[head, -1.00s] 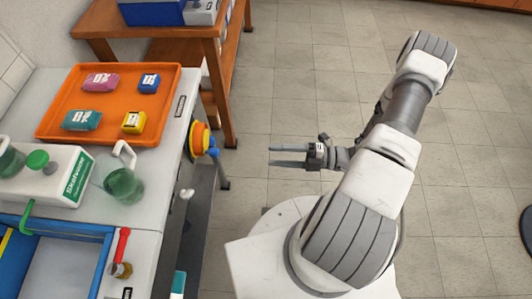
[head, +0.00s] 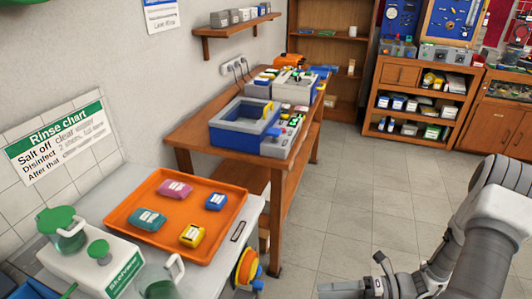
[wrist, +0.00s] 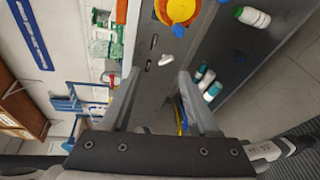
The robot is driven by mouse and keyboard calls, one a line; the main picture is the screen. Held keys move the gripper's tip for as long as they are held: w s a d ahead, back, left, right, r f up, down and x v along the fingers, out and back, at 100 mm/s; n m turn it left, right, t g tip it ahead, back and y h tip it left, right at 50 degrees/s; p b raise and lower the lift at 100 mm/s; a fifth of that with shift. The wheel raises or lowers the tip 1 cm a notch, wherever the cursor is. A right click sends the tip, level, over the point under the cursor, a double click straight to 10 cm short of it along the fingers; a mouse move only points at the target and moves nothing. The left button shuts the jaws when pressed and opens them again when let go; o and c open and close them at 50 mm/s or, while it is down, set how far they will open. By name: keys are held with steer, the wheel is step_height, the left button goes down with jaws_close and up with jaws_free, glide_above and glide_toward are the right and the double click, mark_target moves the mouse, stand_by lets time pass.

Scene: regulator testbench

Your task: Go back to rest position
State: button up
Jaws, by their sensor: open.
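My gripper (wrist: 155,100) is open in the wrist view, its two grey fingers apart with nothing between them. It faces the front of the bench, with a white knob or handle beyond the fingertips. In the head view my arm is at the lower right, and part of my gripper (head: 340,290) shows at the bottom edge. Its fingertips are cut off or too small to make out there. It is over the floor, to the right of the bench and apart from it.
An orange tray (head: 222,245) with several coloured packets stands on the bench at the left. A yellow and orange round device (head: 247,268) sticks out from the bench side. A wooden table (head: 190,130) stands behind. Tiled floor (head: 350,200) lies clear in the middle.

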steer(key=s+r+n+t+h+p, duration=0.1)
steer(key=r+n+h, duration=0.4)
steer(key=r+n, duration=0.7)
steer(key=s+a+r+n+t+h+p, duration=0.1)
steer(key=s+r+n+h, duration=0.3)
steer(key=r+n, duration=0.7)
steer(key=s+a+r+n+t+h+p, duration=0.1)
steer(key=r+n+h, duration=0.5)
steer(key=r+n, duration=0.6)
steer(key=shift+s+r+n+t+h+p, duration=0.3)
steer(key=shift+s+t+h+p, duration=0.1)
steer(key=shift+s+t+p, duration=0.3)
steer(key=shift+s, duration=0.1)
steer(key=shift+c, duration=0.9)
steer(key=shift+a, duration=0.15)
